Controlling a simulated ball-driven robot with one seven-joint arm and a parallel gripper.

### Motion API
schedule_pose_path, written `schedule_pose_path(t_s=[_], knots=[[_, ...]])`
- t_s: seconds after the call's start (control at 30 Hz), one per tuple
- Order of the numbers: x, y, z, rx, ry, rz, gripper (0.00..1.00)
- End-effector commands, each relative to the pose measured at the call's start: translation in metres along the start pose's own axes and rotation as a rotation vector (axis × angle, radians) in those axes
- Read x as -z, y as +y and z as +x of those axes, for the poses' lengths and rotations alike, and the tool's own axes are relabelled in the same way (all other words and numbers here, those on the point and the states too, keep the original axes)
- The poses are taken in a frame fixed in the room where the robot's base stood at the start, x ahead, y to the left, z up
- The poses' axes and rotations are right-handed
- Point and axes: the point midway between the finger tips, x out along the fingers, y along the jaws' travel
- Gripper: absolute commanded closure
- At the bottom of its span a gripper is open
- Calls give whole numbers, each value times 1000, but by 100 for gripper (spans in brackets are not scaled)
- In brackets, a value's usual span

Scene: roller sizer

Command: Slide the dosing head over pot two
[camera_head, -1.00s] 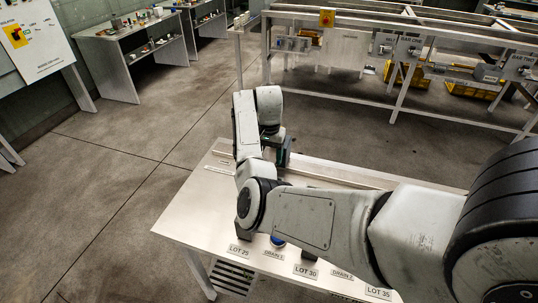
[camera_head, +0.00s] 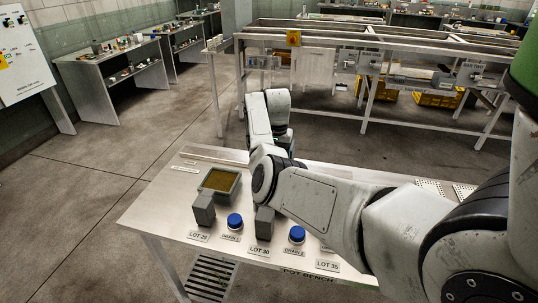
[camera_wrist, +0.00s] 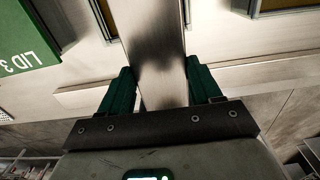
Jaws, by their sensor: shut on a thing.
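My gripper (camera_wrist: 160,88) is shut on a flat steel bar (camera_wrist: 158,50), which stands between its two green fingers in the wrist view. The bar seems to be part of the dosing head; the rest of it is out of view. In the head view my gripper is mostly hidden behind my own arm over the bench. A square grey pot (camera_head: 238,184) with yellow-brown content stands open at the left of the bench. Any other pots are hidden behind my arm. Corners of two dark-rimmed pots show at the wrist view's top; I cannot tell which is pot two.
The pot bench (camera_head: 150,212) carries grey blocks (camera_head: 203,209), blue-capped drain knobs (camera_head: 235,221) and lot labels along its front. A green LID 3 plate (camera_wrist: 25,40) is at the wrist view's left. A steel frame (camera_head: 375,50) stands behind; floor is clear at left.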

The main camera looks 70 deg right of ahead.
Motion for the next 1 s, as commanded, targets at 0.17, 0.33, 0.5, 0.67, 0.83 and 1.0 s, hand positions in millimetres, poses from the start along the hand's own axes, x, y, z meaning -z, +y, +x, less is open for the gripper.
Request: schedule_pose_path(t_s=[0.17, 0.33, 0.5, 0.67, 0.83, 1.0], knots=[[0, 7, -2, 0, 2, 1, 91], [1, 7, -1, 0, 3, 1, 91], [1, 7, -1, 1, 3, 2, 91], [1, 7, -1, 1, 3, 2, 25], [0, 7, -1, 1, 2, 1, 11], [0, 7, 0, 1, 2, 1, 11]])
